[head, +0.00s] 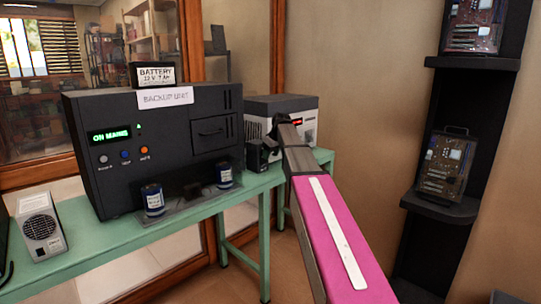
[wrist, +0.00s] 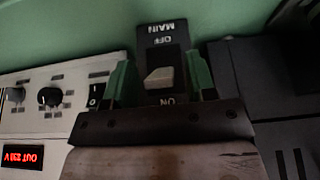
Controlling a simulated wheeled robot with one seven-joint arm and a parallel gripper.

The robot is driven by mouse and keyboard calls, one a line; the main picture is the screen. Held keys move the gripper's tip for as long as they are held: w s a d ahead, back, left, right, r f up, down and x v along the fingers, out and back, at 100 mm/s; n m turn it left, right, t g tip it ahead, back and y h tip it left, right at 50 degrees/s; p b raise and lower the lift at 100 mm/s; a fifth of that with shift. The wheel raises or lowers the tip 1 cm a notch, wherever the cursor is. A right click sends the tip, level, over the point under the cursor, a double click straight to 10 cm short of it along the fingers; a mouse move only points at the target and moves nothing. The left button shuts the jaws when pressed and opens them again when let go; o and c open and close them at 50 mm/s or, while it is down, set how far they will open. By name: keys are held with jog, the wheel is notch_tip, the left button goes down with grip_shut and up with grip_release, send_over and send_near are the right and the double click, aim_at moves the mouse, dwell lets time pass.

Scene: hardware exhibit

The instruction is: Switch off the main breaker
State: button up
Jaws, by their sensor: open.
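The main breaker (wrist: 163,55) is a dark plate in the wrist view, its MAIN, OFF and ON labels upside down. Its pale lever (wrist: 159,78) sits toward the ON label, at the lower end in the picture. My gripper (wrist: 161,80) is open, with one green finger on each side of the lever. I cannot tell whether either finger touches it. In the head view my pink arm reaches to the gap between the backup unit (head: 160,145) and the pale box (head: 285,108); the breaker cannot be made out there.
A pale panel (wrist: 60,100) with knobs and a red OUT 230V display lies left of the breaker in the wrist view. A dark casing (wrist: 265,80) stands close on the right. The green bench (head: 190,222) carries the units. Dark shelves (head: 440,206) stand right.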

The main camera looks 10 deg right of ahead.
jog(key=shift+f, duration=0.1)
grip_shut()
jog(key=shift+s+d+f+t+y, duration=0.2)
jog(key=shift+s+f+t+y, duration=0.15)
jog(key=shift+f+t+y, duration=0.4)
jog(key=shift+s+d+f+t+y, duration=0.1)
jog(key=shift+f+t+y, duration=0.5)
jog(key=shift+t, duration=0.55)
jog(key=f+t+y, duration=0.2)
jog(key=t, duration=0.1)
jog(key=shift+w+f+y, duration=0.1)
jog(key=shift+w+y, duration=0.1)
jog(key=shift+y, duration=0.05)
jog(key=shift+w+a+f+t+y, duration=0.15)
jog(key=shift+f+t+y, duration=0.2)
jog(key=shift+t, duration=0.3)
jog(key=shift+w+a+f+t+y, duration=0.15)
jog(key=shift+f+t+y, duration=0.1)
jog(key=shift+t+y, duration=0.3)
